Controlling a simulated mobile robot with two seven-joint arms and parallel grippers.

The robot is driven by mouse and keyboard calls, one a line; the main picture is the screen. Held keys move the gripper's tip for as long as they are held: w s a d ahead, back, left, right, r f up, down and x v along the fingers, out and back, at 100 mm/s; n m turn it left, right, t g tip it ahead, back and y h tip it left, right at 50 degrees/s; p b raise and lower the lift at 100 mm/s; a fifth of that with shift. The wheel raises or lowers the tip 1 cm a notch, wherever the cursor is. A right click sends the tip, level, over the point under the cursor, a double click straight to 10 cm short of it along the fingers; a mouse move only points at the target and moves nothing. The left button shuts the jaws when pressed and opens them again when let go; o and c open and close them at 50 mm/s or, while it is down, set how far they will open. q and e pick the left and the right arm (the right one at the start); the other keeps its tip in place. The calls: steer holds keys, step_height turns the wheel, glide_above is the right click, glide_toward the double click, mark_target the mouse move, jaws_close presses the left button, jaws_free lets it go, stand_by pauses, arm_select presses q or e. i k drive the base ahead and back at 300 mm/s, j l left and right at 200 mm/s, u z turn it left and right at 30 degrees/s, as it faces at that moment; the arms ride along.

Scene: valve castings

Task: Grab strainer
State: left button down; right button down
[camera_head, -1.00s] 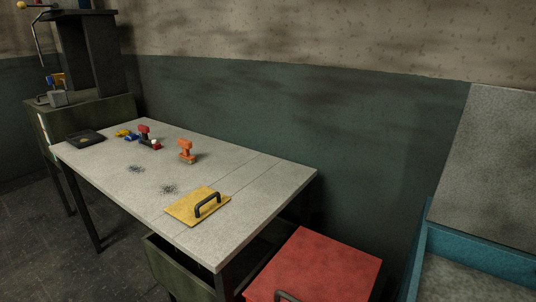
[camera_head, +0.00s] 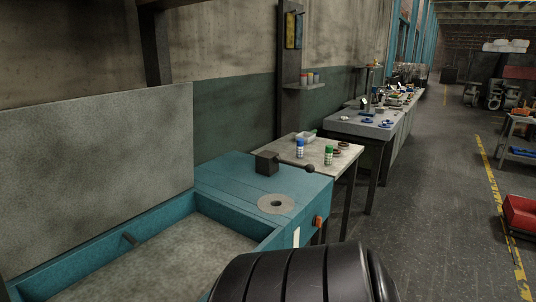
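I cannot make out a strainer in the head view. A small grey table (camera_head: 316,150) holds a blue-and-white can (camera_head: 299,148), a green-and-white can (camera_head: 328,156), a pale tray (camera_head: 305,136) and dark rings (camera_head: 341,148). Small blue and dark parts on the farther bench (camera_head: 350,127) are too small to name. Neither of my grippers is in view.
A teal basin (camera_head: 118,240) with a grey backboard (camera_head: 95,170) is at left. Its deck carries a dark block (camera_head: 267,162) and a round drain-like disc (camera_head: 276,204). A black ribbed shape, unidentified, fills the bottom centre. The grey aisle (camera_head: 425,210) at right is open.

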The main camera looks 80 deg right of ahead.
mark_target(327, 160)
steer(key=z, duration=3.05)
steer(key=i+l+u, duration=0.1)
steer(key=i+l, duration=0.2)
steer(key=i, duration=0.25)
steer(key=i+l+u, duration=0.1)
steer(key=i+l, duration=0.3)
steer(key=i, duration=0.2)
steer(key=i+l+u, duration=0.1)
steer(key=i+l, duration=0.3)
steer(key=i, duration=0.1)
